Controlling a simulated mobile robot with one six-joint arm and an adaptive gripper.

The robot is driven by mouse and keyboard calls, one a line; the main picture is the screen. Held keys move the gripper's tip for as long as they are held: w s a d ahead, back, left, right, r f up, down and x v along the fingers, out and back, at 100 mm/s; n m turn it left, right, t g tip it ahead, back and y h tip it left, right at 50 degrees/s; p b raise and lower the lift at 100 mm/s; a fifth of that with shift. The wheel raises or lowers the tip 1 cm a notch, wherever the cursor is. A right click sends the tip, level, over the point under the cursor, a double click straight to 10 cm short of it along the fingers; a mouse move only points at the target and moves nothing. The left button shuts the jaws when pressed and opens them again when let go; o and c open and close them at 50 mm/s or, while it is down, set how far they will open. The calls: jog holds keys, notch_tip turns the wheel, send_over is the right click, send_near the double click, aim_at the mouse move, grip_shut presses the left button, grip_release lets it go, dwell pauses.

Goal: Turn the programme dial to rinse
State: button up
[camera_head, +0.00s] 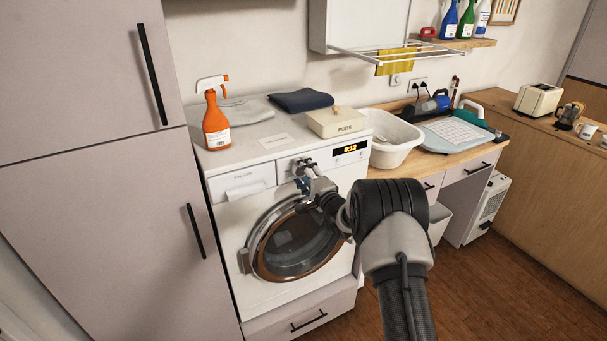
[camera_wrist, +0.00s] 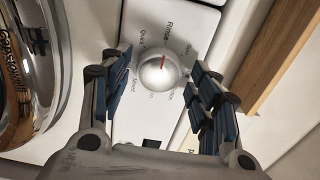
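The programme dial (camera_wrist: 158,74) is a round silvery knob on the white panel of the washing machine (camera_head: 258,215). In the wrist view its red mark points up and slightly right, towards the printed word "Rinse". Other labels around it include "Quick" and "Mixed"; some are too small to read. My gripper (camera_wrist: 162,88) is open, with one blue-padded finger on each side of the dial and visible gaps between. In the head view my gripper (camera_head: 304,180) is at the panel, left of the lit display (camera_head: 350,149), and hides most of the dial.
The round door (camera_head: 297,245) is below my gripper and looks shut. An orange spray bottle (camera_head: 215,122), a dark folded cloth (camera_head: 301,100) and a box (camera_head: 336,122) stand on the machine. A white basin (camera_head: 394,154) is at right. Tall cabinets (camera_head: 100,190) stand left.

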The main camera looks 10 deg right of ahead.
jog(key=shift+o, duration=0.2)
jog(key=v, duration=1.2)
